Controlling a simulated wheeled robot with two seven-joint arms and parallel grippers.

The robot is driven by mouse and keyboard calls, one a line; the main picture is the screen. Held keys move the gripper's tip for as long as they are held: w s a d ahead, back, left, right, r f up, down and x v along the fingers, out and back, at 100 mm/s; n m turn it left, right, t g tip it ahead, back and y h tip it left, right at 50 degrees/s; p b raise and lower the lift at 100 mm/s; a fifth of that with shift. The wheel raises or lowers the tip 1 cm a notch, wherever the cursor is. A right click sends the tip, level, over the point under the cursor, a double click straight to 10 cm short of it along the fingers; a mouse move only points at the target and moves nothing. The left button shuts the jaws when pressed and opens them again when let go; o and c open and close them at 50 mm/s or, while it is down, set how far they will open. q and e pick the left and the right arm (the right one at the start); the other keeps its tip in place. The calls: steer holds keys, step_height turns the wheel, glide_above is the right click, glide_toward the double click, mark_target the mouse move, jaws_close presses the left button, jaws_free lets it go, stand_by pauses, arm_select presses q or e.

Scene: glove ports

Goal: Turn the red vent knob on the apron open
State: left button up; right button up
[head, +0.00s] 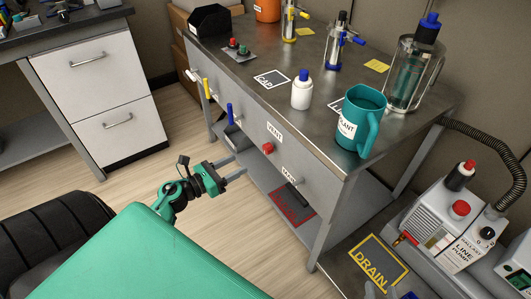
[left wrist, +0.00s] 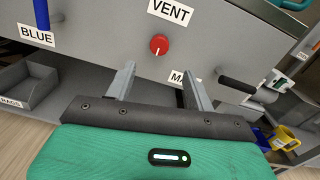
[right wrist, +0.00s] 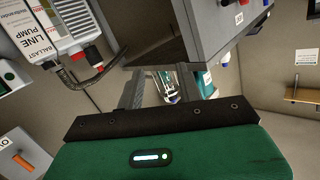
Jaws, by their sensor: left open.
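The red vent knob (head: 267,148) is on the grey front apron of the bench, under a VENT label (head: 274,132). In the left wrist view the round knob (left wrist: 159,44) has a white pointer line toward its lower edge. My left gripper (head: 238,166) is open and empty, in front of the apron and left of and below the knob. In the left wrist view the knob is beyond and above its parted fingertips (left wrist: 160,76), apart from them. My right gripper (right wrist: 165,80) shows in the right wrist view with its fingers apart, nothing visibly held.
A blue lever (head: 229,113) and a yellow lever (head: 207,88) are left of the knob; a black handle (left wrist: 238,87) is right of it, by a partly hidden label. A teal mug (head: 360,120) and white bottle (head: 301,92) stand above on the bench. A pump (head: 450,225) stands right.

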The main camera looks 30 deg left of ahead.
mark_target(265, 149)
arm_select(q)
steer(key=x, duration=1.1)
steer(key=shift+w+d, duration=0.15)
steer(key=shift+w, duration=0.2)
steer(key=shift+c, duration=0.2)
steer(key=c, duration=0.9)
